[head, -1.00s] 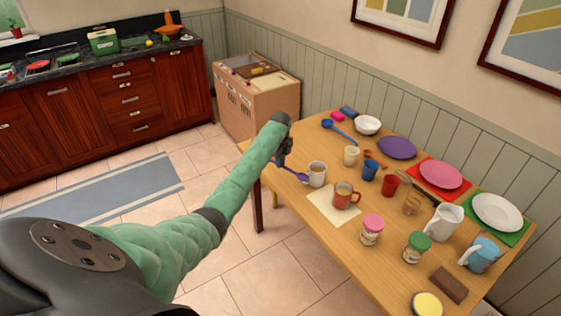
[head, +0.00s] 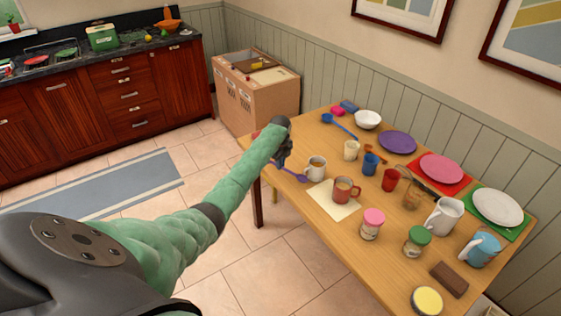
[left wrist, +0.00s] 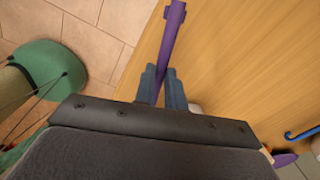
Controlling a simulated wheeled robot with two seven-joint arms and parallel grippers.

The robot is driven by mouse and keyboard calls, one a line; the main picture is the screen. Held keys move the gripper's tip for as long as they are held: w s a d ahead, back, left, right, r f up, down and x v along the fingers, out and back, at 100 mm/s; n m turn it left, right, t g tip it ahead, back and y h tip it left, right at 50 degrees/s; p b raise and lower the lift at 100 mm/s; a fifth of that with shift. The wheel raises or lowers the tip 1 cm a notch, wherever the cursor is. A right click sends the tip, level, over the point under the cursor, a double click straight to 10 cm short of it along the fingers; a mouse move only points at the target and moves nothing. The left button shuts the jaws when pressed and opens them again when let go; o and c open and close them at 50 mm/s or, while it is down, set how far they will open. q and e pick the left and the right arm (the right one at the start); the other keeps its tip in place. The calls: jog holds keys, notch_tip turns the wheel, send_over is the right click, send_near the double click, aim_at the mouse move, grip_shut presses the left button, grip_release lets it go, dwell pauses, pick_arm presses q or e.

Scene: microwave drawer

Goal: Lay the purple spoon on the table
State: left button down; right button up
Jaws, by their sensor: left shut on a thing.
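The purple spoon (head: 293,174) is at the near left edge of the wooden table (head: 300,205) in the head view. My left gripper (head: 284,160) is shut on it, with my wrist above the table's left edge. In the left wrist view the dark fingers (left wrist: 161,88) pinch the purple handle (left wrist: 173,35), which runs up away from them along the table edge. The spoon's bowl end is low, close to the tabletop beside the white mug (head: 316,168); I cannot tell whether it touches. My right gripper is not in view.
A blue spoon (head: 338,125) lies farther back. Jars, cups, plates and pitchers fill the table's middle and right. Bare wood shows along the near left edge and around the blue spoon.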

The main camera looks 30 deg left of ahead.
aim_at(281, 176)
pick_arm(q)
jog(key=shift+f+b, duration=0.55)
jog(key=shift+f, duration=1.65)
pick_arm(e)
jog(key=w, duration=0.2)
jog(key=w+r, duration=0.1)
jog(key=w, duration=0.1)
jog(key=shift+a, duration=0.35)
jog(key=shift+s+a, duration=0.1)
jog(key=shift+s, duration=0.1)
pick_arm(q)
jog(key=c, duration=1.3)
grip_release()
jog(key=shift+o, duration=0.8)
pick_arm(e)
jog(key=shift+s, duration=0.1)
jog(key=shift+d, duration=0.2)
